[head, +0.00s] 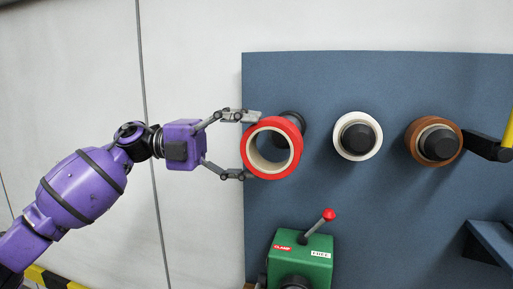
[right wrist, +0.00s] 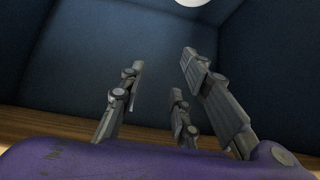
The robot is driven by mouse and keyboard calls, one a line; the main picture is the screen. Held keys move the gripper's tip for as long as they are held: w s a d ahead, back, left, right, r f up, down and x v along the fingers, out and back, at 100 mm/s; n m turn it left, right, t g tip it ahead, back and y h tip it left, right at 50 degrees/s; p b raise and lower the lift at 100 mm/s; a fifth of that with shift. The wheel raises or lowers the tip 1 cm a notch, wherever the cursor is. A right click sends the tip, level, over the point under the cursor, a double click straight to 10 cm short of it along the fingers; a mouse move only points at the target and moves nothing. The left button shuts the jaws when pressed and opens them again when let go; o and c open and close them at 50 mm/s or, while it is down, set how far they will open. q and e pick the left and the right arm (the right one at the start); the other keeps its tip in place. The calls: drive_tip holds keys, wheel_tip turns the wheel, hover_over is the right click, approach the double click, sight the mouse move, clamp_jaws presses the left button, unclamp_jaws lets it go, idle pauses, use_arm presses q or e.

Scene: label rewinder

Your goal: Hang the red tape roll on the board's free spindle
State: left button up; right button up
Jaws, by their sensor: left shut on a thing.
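The red tape roll (head: 272,122) has a pale core and an open centre. My left gripper (head: 248,147) is shut on it from the left, one finger at its upper left and one at its lower left. The roll is in front of the blue board (head: 350,220). A dark spindle (head: 291,119) shows behind the roll's upper right edge; the roll hides most of it. The roll's hole looks offset down and left from the spindle. I cannot tell the gap between them. My right gripper (right wrist: 163,70) is open and empty in the right wrist view.
A white roll (head: 341,137) and a brown roll (head: 413,141) hang on spindles to the right. A black arm with a yellow part (head: 507,130) is beside the brown roll. A green clamp box (head: 302,262) with a red-knobbed lever is below. Bare wall is left of the board.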

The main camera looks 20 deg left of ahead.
sight(269, 133)
use_arm(q)
drive_tip(key=shift+w+a+f, duration=0.15)
drive_tip(key=shift+w, duration=0.2)
drive_tip(key=shift+w+b, duration=0.65)
drive_tip(key=shift+w, duration=0.2)
drive_tip(key=shift+w+b, duration=1.85)
drive_tip(key=shift+w, duration=2.35)
drive_tip(key=shift+w+r, duration=0.2)
drive_tip(key=shift+w, duration=0.5)
drive_tip(key=shift+w+f, duration=0.1)
drive_tip(key=shift+w, duration=2.5)
use_arm(e)
wheel_tip(269, 133, down, 5)
drive_tip(key=s+d, duration=0.1)
drive_tip(key=s, duration=0.2)
drive_tip(key=shift+d+f+g, duration=0.15)
drive_tip(key=shift+d+g, duration=0.05)
drive_tip(key=shift+g, duration=0.1)
